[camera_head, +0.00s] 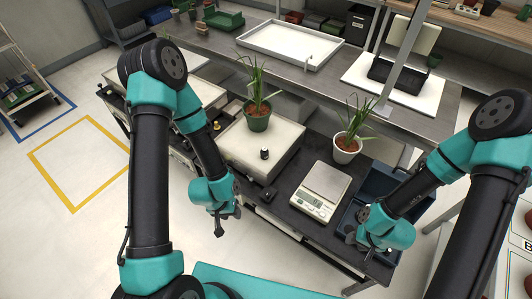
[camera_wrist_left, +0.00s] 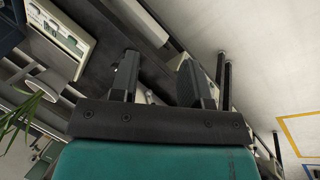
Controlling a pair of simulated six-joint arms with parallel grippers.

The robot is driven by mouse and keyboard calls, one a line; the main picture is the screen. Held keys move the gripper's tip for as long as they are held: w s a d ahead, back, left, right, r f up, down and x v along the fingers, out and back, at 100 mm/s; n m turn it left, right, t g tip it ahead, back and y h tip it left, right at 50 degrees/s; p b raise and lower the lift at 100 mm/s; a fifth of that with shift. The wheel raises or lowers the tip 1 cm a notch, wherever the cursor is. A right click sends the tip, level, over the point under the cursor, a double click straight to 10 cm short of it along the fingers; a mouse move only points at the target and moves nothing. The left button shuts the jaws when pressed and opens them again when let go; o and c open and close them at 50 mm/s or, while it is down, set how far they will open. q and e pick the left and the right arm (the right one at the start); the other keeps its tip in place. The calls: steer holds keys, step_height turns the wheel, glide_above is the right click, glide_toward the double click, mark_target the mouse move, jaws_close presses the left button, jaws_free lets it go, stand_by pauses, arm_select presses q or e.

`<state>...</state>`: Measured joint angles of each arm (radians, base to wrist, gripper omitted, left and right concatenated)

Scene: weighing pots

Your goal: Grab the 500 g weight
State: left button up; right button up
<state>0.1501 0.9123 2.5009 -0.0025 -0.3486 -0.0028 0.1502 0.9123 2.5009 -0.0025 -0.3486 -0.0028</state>
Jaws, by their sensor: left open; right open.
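A small dark cylinder with a light top (camera_head: 264,154), which looks like a weight, stands on the white platform (camera_head: 238,150) in front of the green pot. Its marking is too small to read, so I cannot tell if it is the 500 g one. My left gripper (camera_head: 219,230) hangs in front of the table edge, apart from the weight. In the left wrist view its fingers (camera_wrist_left: 158,85) are apart with nothing between them. My right gripper (camera_head: 358,236) is open near the blue bin.
A scale (camera_head: 320,190) stands right of the platform. A plant in a green pot (camera_head: 257,121) stands on the platform, and one in a white pot (camera_head: 345,151) behind the scale. A blue bin (camera_head: 381,183) is at the right. A white tray (camera_head: 290,45) lies on the shelf behind.

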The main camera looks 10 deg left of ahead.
stand_by(0.4)
arm_select(q)
steer(key=o, duration=0.5)
step_height(320, 180, up, 16)
steer(key=m+y, duration=0.4)
steer(key=m, duration=2.2)
glide_above(263, 149)
steer(key=shift+w+r+g, duration=0.15)
steer(key=shift+r+g, duration=0.05)
steer(key=shift+g, duration=0.2)
steer(key=shift+f, duration=0.1)
step_height(263, 149, down, 12)
steer(key=shift+r, duration=0.15)
steer(key=shift+f, duration=0.2)
